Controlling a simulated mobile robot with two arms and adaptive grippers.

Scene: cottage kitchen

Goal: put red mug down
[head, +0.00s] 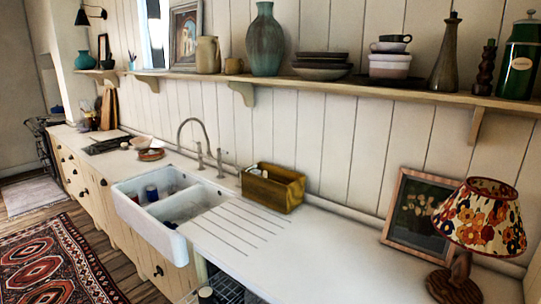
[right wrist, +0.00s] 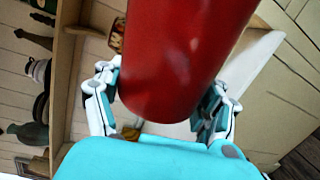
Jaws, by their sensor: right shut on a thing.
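The red mug (right wrist: 180,55) fills the upper middle of the right wrist view, large and close, its top cut off by the frame edge. My right gripper (right wrist: 163,85) is shut on it, with one finger on each side of its body. No handle shows, and the mug's far side is hidden. Neither gripper shows in the head view, and I cannot make out the held mug there. My left gripper is in no view.
The white worktop (head: 255,262) is clear right of the sink (head: 150,232), which holds several small items. A wooden box (head: 272,188) stands at the wall. A picture frame (head: 388,236) and a lamp (head: 482,222) stand at the right. A shelf (head: 405,91) runs above.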

